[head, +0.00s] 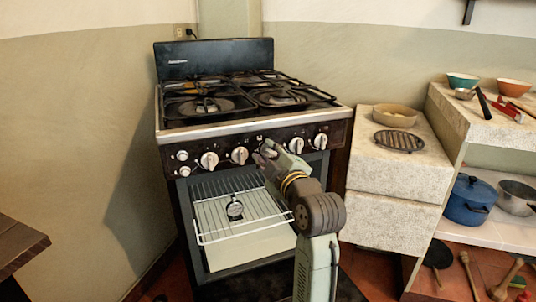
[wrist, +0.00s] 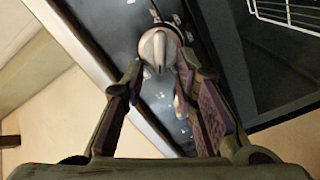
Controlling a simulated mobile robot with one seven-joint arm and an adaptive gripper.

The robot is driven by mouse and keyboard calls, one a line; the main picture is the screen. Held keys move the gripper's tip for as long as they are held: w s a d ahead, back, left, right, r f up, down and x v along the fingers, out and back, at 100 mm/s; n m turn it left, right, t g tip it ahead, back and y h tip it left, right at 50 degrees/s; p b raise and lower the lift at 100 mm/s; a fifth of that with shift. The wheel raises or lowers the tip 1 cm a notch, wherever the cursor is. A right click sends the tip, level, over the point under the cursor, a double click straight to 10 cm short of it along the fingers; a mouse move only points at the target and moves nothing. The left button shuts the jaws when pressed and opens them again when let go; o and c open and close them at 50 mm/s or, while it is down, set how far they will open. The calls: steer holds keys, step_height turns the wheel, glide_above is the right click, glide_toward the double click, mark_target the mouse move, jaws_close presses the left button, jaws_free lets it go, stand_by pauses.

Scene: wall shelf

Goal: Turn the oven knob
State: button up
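The stove (head: 172,135) stands against the wall, with a row of white knobs along its dark front panel. A pale knob (wrist: 156,48) lies between and just beyond the fingertips. I cannot tell whether either finger touches it.
A wire rack (head: 215,215) with a round dial shows in the oven below the panel. Burner grates (head: 285,97) cover the stove top. A stone counter (head: 375,165) with a bowl stands close on the right. A wooden edge (head: 20,240) is at the lower left.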

steer(key=v, duration=1.2)
steer(key=shift+c, duration=0.3)
jaws_close()
stand_by(1.3)
